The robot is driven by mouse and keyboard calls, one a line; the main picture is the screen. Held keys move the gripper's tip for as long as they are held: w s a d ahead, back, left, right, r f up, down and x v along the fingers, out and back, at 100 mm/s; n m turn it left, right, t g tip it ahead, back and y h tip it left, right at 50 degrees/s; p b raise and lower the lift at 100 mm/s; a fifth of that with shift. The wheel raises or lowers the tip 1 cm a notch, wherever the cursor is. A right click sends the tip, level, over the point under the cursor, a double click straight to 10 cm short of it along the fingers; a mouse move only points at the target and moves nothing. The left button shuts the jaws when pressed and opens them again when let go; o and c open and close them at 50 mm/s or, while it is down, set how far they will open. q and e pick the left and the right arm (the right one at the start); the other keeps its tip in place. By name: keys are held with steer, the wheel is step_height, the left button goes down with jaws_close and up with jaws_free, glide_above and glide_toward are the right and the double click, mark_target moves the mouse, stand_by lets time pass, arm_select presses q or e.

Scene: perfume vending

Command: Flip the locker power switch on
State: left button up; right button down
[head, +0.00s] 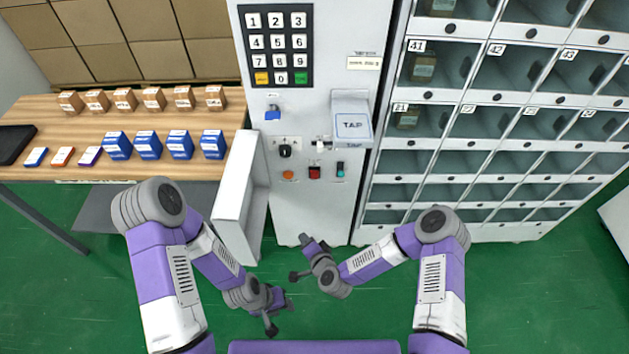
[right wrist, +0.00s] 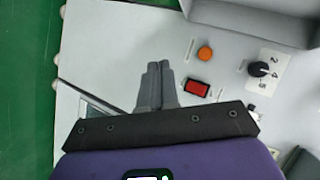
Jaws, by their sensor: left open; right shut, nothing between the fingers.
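The white control panel in the head view carries a red rocker switch (head: 314,172), which also shows in the right wrist view (right wrist: 198,88). An orange round button (head: 288,174) is left of it, and a small dark switch with a teal part (head: 340,168) is right of it. I cannot tell the rocker's position. My right gripper (head: 306,241) is shut and empty, below the panel controls and apart from them. In the right wrist view its fingers (right wrist: 153,70) are together, left of the red switch. My left gripper (head: 287,303) is open and empty, low over the green floor.
A black rotary knob (head: 285,150), a keypad (head: 278,45) and a TAP box (head: 352,122) are on the same cabinet. An open white door (head: 235,195) sticks out at its left. Lockers (head: 480,130) stand right. A wooden table (head: 60,120) with small boxes stands left.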

steer(key=w+d+r+m+t+h, duration=0.3)
steer(key=w+r+m+t+h, duration=0.2)
steer(key=m, duration=0.3)
steer(key=shift+w+m+h, duration=0.3)
steer(key=shift+w+h, duration=0.1)
steer(key=shift+w, duration=0.35)
steer(key=b, duration=0.3)
glide_toward(315, 174)
steer(key=w, duration=0.2)
steer(key=w+f, duration=0.1)
steer(key=w, duration=0.2)
steer(key=shift+f, duration=0.15)
steer(key=shift+w+r+b, duration=0.2)
steer(key=shift+w+b, duration=0.1)
steer(key=shift+w, duration=0.35)
